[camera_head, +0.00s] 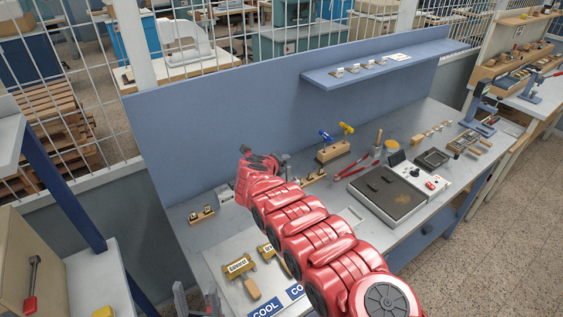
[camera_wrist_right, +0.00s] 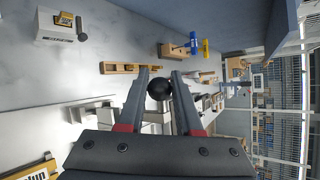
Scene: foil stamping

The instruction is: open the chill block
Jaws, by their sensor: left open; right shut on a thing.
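A black ball knob (camera_wrist_right: 160,88) sits between the fingers of my right gripper (camera_wrist_right: 160,77), which is shut on it. What the knob is fixed to is hidden by the fingers. Pale grey metal pieces (camera_wrist_right: 92,112) lie beside the left finger; I cannot tell whether they are the chill block. In the head view my red right arm reaches across the bench from the lower right and hides much of that spot. My left gripper (camera_head: 196,294) shows at the bottom edge, with its fingers apart and nothing between them.
A wooden block with blue and yellow handled tools (camera_head: 333,152) stands near the back panel. A small wooden holder (camera_head: 202,216) is at the left. A hot plate (camera_head: 387,192) and red-handled pliers (camera_head: 357,167) are at the right. Blue "COOL" labels (camera_head: 266,310) are at the front.

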